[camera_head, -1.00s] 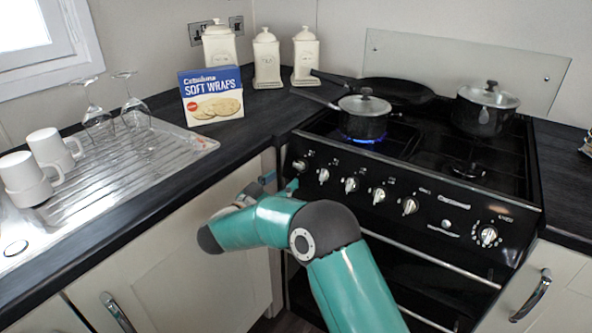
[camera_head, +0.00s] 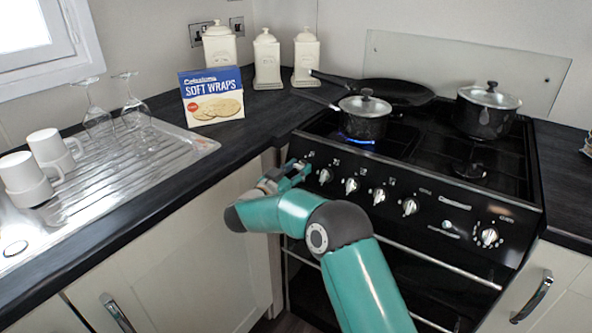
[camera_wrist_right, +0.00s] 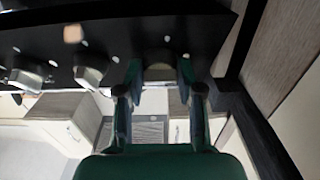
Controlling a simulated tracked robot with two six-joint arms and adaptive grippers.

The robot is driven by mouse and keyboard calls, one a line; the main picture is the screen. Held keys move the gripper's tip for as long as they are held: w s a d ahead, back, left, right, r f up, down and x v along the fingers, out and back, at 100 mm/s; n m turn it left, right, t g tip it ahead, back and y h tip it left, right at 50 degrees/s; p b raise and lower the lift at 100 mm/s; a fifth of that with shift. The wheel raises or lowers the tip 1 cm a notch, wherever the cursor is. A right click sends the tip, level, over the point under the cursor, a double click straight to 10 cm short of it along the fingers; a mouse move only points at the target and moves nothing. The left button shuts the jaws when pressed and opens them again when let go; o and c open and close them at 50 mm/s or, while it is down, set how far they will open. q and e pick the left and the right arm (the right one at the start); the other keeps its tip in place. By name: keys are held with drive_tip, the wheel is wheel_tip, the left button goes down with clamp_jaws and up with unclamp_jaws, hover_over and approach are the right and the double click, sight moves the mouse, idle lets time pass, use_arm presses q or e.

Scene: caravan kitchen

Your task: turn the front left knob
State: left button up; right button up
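The black stove's front panel (camera_head: 445,208) carries a row of silver knobs. The leftmost knob is hidden behind my right gripper (camera_head: 296,171) in the head view. In the right wrist view this knob (camera_wrist_right: 160,72) sits between the two fingers of my right gripper (camera_wrist_right: 160,72). The fingers are spread, one on each side of the knob; whether they touch it is hard to tell. The neighbouring knob (camera_head: 325,176) is just right of the gripper in the head view. My left gripper is out of view.
A saucepan (camera_head: 364,122) stands over a blue flame (camera_head: 357,140) at the front left burner. A frying pan (camera_head: 398,92) and a lidded pot (camera_head: 486,112) stand behind and right. A wraps box (camera_head: 212,97) is on the counter. The oven handle runs below the knobs.

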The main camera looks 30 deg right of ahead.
drive_tip(key=c, duration=0.5)
drive_tip(key=shift+a+f, duration=0.1)
drive_tip(key=shift+a, duration=0.05)
clamp_jaws()
drive_tip(key=shift+d+r+n+t+p, duration=0.2)
drive_tip(key=shift+r+n+t+p, duration=0.1)
drive_tip(key=shift+n+p, duration=0.65)
drive_tip(key=n+t+y+p, duration=0.1)
drive_tip(key=n+p, duration=0.3)
drive_tip(key=n+t+y+p, duration=0.1)
drive_tip(key=n+y+p, duration=0.1)
drive_tip(key=n+p, duration=0.3)
drive_tip(key=n+t+y+p, duration=0.1)
drive_tip(key=n+y+p, duration=0.1)
drive_tip(key=n+p, duration=0.2)
drive_tip(key=shift+s+d+r+t, duration=0.15)
drive_tip(key=shift+s+r+t, duration=0.05)
drive_tip(key=shift+r+t, duration=0.1)
drive_tip(key=shift+f+n+y+p, duration=0.15)
drive_tip(key=shift+n+y+p, duration=0.65)
drive_tip(key=shift+n+p, duration=0.75)
